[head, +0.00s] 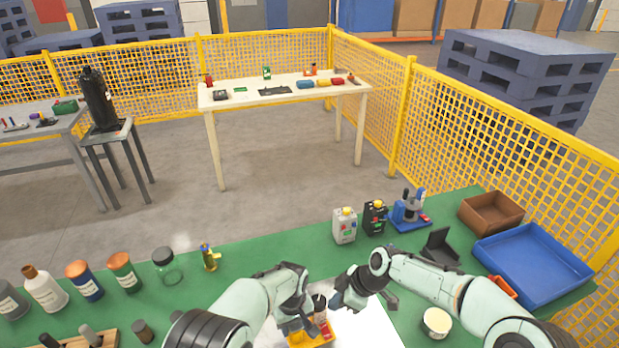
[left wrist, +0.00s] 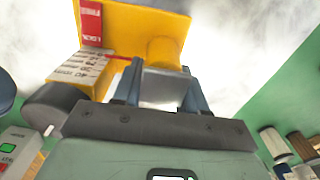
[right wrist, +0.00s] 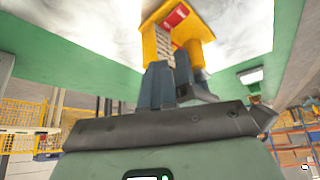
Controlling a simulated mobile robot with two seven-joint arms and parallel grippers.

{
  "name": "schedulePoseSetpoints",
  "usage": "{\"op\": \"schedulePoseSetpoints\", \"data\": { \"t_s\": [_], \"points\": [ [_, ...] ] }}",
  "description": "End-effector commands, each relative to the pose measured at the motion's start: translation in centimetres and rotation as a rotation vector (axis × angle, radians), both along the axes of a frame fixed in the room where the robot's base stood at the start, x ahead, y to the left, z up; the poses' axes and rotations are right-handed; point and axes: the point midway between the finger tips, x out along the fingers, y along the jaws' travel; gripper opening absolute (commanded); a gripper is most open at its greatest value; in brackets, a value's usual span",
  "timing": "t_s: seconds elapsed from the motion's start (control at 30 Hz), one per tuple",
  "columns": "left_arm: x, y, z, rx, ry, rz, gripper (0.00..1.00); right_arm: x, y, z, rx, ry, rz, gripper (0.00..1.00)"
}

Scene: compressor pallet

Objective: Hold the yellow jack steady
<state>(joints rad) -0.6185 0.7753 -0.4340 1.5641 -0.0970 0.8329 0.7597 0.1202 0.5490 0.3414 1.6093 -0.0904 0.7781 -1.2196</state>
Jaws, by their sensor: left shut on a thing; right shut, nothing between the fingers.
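The yellow jack (head: 320,336) is on a white surface at the near edge of the green bench, partly hidden by my left gripper in the head view. The left wrist view shows its yellow base (left wrist: 135,28) with a red label, a yellow cylinder, a white block with printed marks and a dark round knob. My left gripper (left wrist: 163,92) is shut on a grey metal part beside the yellow cylinder. My right gripper (right wrist: 170,75) is shut and empty, its tips near the jack. The jack also shows in the right wrist view (right wrist: 185,25); any contact there is unclear.
A blue tray (head: 530,262) and a brown bin (head: 491,212) are right. Several bottles and a glass jar (head: 168,268) stand left. A round tin (head: 437,322) is near my right arm.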

Motion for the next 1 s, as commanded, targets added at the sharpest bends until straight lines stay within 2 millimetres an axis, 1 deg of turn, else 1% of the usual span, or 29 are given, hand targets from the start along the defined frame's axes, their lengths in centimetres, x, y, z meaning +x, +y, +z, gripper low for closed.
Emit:
{"op": "schedulePoseSetpoints", "data": {
  "t_s": [0.03, 0.4, 1.0],
  "points": [
    [-0.2, -0.1, -0.5, 0.001, 0.006, -0.002, 0.00, -0.4, 0.4, 0.0, 0.004, 0.003, 0.006, 0.00],
    [-0.3, -0.1, -0.5, 0.000, 0.007, -0.002, 0.00, -1.2, 0.8, -0.1, 0.005, 0.003, 0.007, 0.00],
    [-0.3, -0.2, -0.5, 0.000, 0.007, -0.003, 0.00, -1.4, 1.0, 0.0, 0.006, 0.004, 0.010, 0.00]
  ]
}}
